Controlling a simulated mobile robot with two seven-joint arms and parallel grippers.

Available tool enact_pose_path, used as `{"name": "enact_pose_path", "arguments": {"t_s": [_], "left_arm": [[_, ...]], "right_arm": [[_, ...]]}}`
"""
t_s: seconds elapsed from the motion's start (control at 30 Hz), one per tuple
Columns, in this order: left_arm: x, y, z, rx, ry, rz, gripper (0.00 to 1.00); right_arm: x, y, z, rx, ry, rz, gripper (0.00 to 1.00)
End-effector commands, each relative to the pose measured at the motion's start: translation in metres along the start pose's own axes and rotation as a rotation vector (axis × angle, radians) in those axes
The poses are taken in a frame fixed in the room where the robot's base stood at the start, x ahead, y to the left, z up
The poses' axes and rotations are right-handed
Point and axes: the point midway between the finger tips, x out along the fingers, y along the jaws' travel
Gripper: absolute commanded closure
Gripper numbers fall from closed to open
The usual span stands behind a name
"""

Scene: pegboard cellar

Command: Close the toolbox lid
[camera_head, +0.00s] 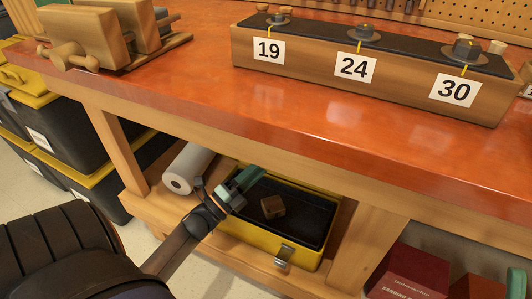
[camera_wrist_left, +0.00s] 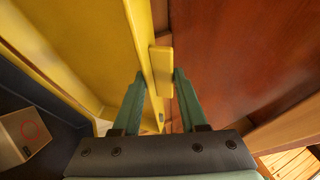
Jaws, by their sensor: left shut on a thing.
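The yellow toolbox (camera_head: 255,252) sits open on the shelf under the workbench, with a dark interior and a metal latch (camera_head: 285,254) on its front. A small wooden block (camera_head: 272,207) lies inside it; it also shows in the left wrist view (camera_wrist_left: 25,135). My left gripper (camera_head: 250,178) is at the back left of the toolbox, under the bench top. In the left wrist view the fingers (camera_wrist_left: 160,78) are shut on the edge of the yellow lid (camera_wrist_left: 138,30), at a small yellow tab. Most of the lid is hidden in the head view. My right gripper is not in view.
The red-orange bench top (camera_head: 290,110) overhangs the toolbox closely. A white roll (camera_head: 188,166) lies left of it, and a wooden leg (camera_head: 370,237) stands at right. Red boxes (camera_head: 415,272) are further right. Black bins with yellow lids (camera_head: 75,135) stand at left.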

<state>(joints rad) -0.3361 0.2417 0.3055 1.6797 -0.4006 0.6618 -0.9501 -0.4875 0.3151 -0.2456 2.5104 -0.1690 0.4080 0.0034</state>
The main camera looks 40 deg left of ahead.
Motion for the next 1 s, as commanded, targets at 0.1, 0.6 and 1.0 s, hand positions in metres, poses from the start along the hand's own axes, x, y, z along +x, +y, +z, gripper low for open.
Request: {"name": "enact_pose_path", "arguments": {"t_s": [0.1,0.6,1.0], "left_arm": [[-0.026,0.019,-0.011,-0.011,-0.003,0.024,1.00],[-0.089,0.076,-0.037,0.018,-0.005,-0.040,1.00],[-0.103,0.092,-0.042,0.088,-0.003,-0.197,1.00]], "right_arm": [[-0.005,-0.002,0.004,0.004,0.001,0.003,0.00],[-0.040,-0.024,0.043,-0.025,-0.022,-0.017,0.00],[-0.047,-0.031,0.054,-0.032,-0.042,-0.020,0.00]]}}
